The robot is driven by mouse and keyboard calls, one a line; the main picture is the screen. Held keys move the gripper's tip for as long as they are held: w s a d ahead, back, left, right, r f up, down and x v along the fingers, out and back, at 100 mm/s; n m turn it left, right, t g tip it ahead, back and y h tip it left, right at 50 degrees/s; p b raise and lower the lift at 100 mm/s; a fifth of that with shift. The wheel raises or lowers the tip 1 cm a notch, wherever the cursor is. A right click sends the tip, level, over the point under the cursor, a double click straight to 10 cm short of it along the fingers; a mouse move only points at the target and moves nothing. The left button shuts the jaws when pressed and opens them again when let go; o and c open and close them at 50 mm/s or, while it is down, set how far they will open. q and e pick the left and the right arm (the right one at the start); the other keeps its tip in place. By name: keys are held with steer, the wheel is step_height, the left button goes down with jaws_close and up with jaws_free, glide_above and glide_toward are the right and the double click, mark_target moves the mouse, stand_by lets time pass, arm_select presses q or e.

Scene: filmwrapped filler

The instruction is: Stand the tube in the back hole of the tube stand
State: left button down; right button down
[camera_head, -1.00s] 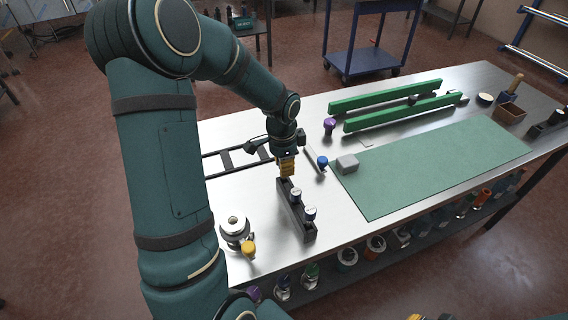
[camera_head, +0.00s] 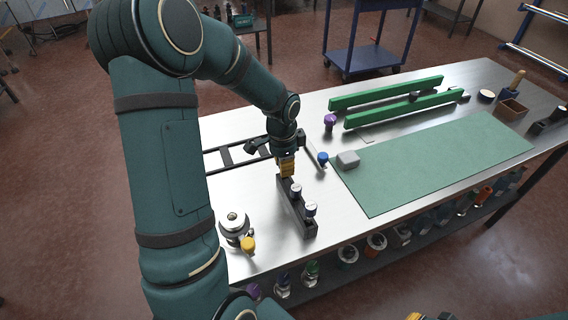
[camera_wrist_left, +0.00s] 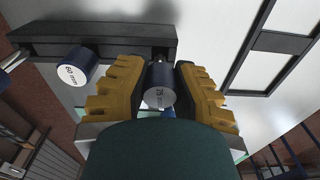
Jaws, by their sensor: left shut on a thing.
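The dark tube stand (camera_head: 303,222) is a long narrow block on the steel table. Two tubes with white-topped dark caps, a middle one (camera_head: 296,189) and a front one (camera_head: 310,209), stand in it. My left gripper (camera_head: 287,172), with yellow fingers, is shut on a dark tube with a pale labelled end (camera_wrist_left: 159,86). It is at the back end of the stand. In the left wrist view the held tube overlaps the stand's edge, and a tube marked 60 mm (camera_wrist_left: 77,66) stands beside it. The fingers hide the back hole, so I cannot tell whether the tube is in it.
A black rack-like frame (camera_head: 226,156) lies behind left. A round fixture (camera_head: 234,224) and a yellow-capped item (camera_head: 247,244) stand front left.

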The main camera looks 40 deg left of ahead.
arm_select(q)
steer(key=shift+f, duration=0.35)
steer(key=c, duration=0.9)
jaws_free()
steer(key=shift+o, duration=0.2)
steer(key=shift+r, duration=0.1)
steer(key=r, duration=1.2)
steer(key=shift+s+a, duration=0.1)
steer(key=shift+s, duration=0.1)
